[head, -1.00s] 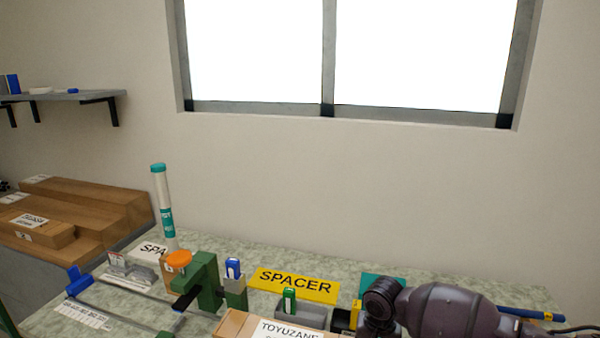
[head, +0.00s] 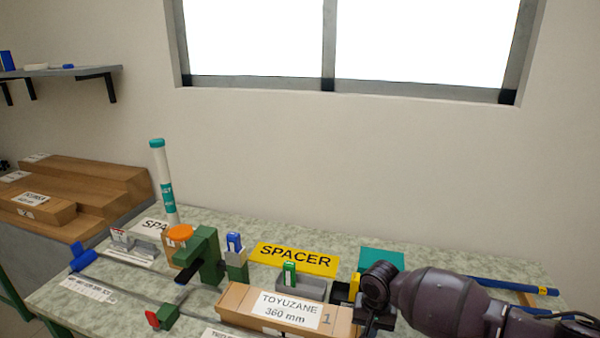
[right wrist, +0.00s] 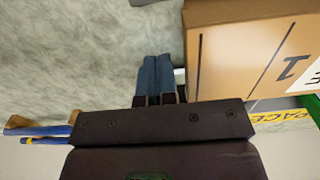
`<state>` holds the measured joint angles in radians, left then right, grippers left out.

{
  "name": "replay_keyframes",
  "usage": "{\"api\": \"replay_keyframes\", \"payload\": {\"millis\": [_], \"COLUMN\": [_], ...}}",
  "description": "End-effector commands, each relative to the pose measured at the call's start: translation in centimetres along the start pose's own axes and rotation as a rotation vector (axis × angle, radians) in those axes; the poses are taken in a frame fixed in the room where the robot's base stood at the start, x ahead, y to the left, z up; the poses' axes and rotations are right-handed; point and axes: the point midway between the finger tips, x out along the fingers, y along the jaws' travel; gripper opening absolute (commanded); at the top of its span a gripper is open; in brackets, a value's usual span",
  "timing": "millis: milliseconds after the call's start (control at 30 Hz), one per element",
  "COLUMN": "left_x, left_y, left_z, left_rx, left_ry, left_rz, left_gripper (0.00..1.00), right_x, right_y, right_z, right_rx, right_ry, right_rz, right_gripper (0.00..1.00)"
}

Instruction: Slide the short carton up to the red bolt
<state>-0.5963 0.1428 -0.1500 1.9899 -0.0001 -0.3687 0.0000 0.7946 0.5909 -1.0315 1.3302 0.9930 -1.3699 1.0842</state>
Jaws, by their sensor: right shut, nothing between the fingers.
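A brown carton (head: 238,304) marked "TOYUZANE 360 mm" and "1" lies on the bench at the front middle. A red piece (head: 152,318), which looks like the red bolt, sits by a small green block to the left of the carton's left end, with a gap between. My right gripper (right wrist: 157,78) is shut and empty, beside the carton's end face (right wrist: 232,62) in the right wrist view; I cannot tell whether they touch. In the head view my right wrist hides the carton's right end. My left gripper is out of view.
Behind the carton stand a green bracket (head: 210,255), a grey holder (head: 300,287) with a green item, and a yellow SPACER sign (head: 296,258). Another white label (head: 225,333) is cut off at the bottom edge. Blue rods (head: 510,286) lie at the right.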

Motion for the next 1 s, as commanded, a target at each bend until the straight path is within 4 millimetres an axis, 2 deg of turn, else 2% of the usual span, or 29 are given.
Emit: {"api": "replay_keyframes", "payload": {"millis": [267, 1000], "left_x": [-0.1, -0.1], "left_y": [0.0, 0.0], "left_z": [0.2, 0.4], "left_rx": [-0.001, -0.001], "left_ry": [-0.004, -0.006], "left_rz": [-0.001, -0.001], "left_gripper": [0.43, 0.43], "right_x": [0.0, 0.0], "right_y": [-0.2, -3.2], "right_z": [0.0, 0.0], "right_rx": [0.0, -0.001], "right_ry": [0.0, 0.0], "right_rz": [0.0, -0.001], "right_gripper": [0.0, 0.0]}}
